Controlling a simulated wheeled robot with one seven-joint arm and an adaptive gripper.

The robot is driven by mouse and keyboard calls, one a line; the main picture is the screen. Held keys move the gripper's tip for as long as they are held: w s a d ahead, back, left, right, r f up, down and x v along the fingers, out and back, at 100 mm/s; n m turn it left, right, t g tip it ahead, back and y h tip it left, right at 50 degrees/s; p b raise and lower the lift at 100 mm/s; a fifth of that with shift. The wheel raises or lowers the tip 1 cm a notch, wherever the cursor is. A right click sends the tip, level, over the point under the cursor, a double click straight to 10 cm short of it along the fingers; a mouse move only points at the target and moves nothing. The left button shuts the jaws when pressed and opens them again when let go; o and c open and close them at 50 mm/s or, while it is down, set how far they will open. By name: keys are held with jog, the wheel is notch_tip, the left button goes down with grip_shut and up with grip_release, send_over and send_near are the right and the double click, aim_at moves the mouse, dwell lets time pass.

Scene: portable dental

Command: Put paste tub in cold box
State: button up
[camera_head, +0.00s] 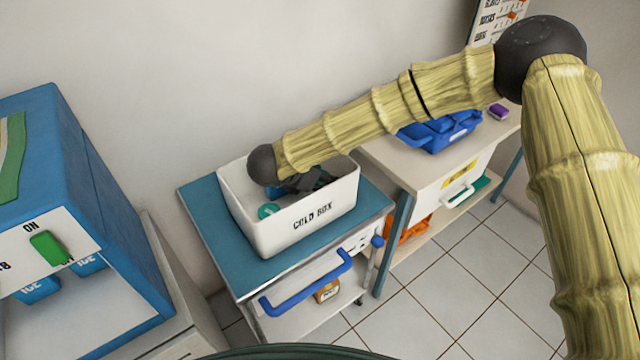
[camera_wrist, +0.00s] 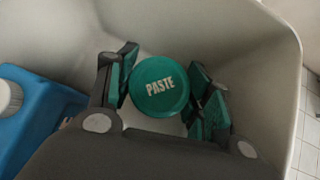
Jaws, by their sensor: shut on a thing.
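The paste tub (camera_wrist: 160,87) shows its round green lid marked PASTE in the wrist view, between my gripper's (camera_wrist: 163,92) green-padded fingers. My gripper is shut on it. Both are inside the white cold box (camera_head: 310,222), whose pale walls surround them in the wrist view. In the head view my gripper (camera_head: 290,190) reaches down into the box, and a round green lid shows by its fingers near the front left inside corner. The tub's lower part is hidden, so I cannot tell whether it touches the box floor.
A blue container with a white cap (camera_wrist: 38,105) lies in the box left of my gripper. The box stands on a teal-topped cart (camera_head: 205,215). A blue-and-white cabinet (camera_head: 95,190) is at left; a bench with a blue caddy (camera_head: 445,133) is at right.

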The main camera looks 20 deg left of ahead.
jog(key=shift+f, duration=1.3)
jog(key=shift+f, duration=0.2)
jog(key=o, duration=0.8)
jog(key=shift+c, duration=0.2)
jog(key=shift+r, duration=0.15)
jog(key=b+v, duration=0.2)
jog(key=v, duration=1)
